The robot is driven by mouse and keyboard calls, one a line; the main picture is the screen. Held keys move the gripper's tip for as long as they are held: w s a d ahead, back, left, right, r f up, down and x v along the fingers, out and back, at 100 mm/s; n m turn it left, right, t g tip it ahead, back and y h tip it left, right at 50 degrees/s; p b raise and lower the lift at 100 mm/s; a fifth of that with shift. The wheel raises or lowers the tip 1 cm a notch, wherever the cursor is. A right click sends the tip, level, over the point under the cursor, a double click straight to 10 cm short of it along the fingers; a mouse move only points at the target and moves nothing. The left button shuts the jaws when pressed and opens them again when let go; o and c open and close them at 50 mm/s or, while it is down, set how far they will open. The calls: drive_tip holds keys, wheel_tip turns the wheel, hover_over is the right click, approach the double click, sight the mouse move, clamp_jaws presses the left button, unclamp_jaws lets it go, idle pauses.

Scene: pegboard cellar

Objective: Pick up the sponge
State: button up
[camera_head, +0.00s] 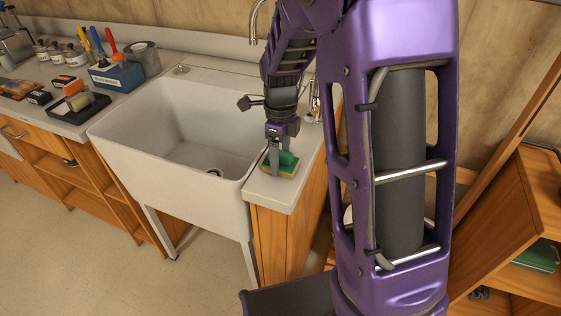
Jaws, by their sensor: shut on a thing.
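The sponge (288,171), green with a yellowish layer, is on or just above the narrow white counter (281,191) to the right of the sink. My gripper (282,160) points down at it from above. The jaws are shut on the sponge. I cannot tell whether the sponge touches the counter. Part of the sponge is hidden by the fingers.
A deep white sink (170,135) lies left of the gripper, with its rim close by. A tap (256,22) stands behind it. The left counter holds a blue tool box (118,76) and a dark tray (80,107). A wooden shelf (510,215) stands at right.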

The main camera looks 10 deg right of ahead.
clamp_jaws()
wheel_tip(320, 180, up, 10)
drive_tip(key=shift+r+p, duration=0.1)
drive_tip(key=shift+p, duration=0.75)
drive_tip(key=o, duration=0.8)
unclamp_jaws()
clamp_jaws()
